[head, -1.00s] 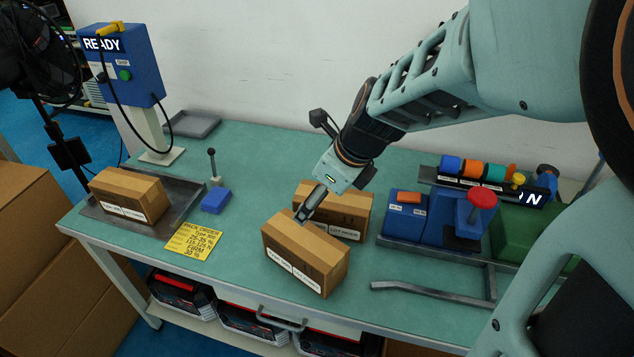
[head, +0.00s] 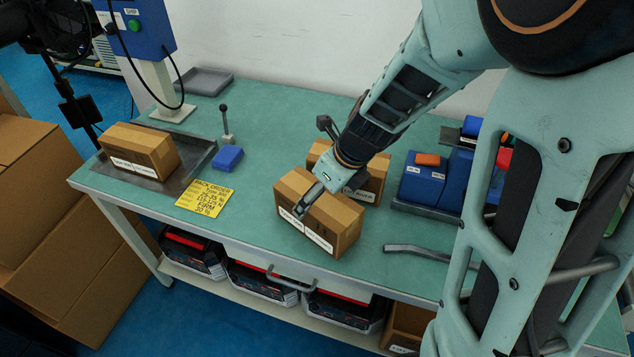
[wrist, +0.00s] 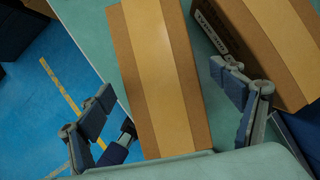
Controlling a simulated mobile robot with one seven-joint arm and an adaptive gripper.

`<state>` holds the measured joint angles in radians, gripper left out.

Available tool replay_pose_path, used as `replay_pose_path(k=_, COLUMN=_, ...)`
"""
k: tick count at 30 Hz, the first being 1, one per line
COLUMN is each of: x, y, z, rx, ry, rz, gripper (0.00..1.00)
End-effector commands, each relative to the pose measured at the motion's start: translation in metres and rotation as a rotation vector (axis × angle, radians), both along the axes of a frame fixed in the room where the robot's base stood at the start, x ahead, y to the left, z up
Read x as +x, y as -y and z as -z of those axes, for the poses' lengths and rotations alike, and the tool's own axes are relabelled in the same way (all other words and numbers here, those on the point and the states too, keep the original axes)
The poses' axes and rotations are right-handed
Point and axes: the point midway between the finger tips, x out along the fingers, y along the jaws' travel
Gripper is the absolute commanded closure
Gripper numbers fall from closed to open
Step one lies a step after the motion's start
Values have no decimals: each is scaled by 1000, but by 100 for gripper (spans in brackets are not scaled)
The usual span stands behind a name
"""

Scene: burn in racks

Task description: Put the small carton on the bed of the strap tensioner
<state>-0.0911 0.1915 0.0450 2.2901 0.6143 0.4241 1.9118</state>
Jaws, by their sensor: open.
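Three brown cartons with tan tape and white labels are in the head view; which one is the small carton is not readable. The front carton (head: 335,222) stands on the green bench, and the back carton (head: 372,180) stands close behind it. The left carton (head: 142,150) sits on a dark metal tray (head: 196,160). My gripper (head: 308,200) is open at the front carton. In the wrist view its fingers (wrist: 168,105) are spread on either side of a carton (wrist: 160,75); contact is not clear. The blue machine (head: 424,180) at right, possibly the strap tensioner, is partly hidden by my arm.
A blue control box (head: 140,25) stands on a post at the back left. A yellow pack order card (head: 204,198), a blue block (head: 228,157) with a lever beside it, and a grey bar (head: 415,250) are on the bench. The bench's middle back is clear.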

Motion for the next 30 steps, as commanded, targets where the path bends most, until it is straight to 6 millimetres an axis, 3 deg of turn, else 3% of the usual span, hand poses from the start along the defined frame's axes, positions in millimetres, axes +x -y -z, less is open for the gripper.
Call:
replay_pose_path(k=9, x=2, y=-2, z=5, rx=0, ry=2, rz=-1, gripper=16)
replay_pose_path(k=30, x=1, y=-2, z=5, rx=0, ry=1, rz=-1, gripper=93)
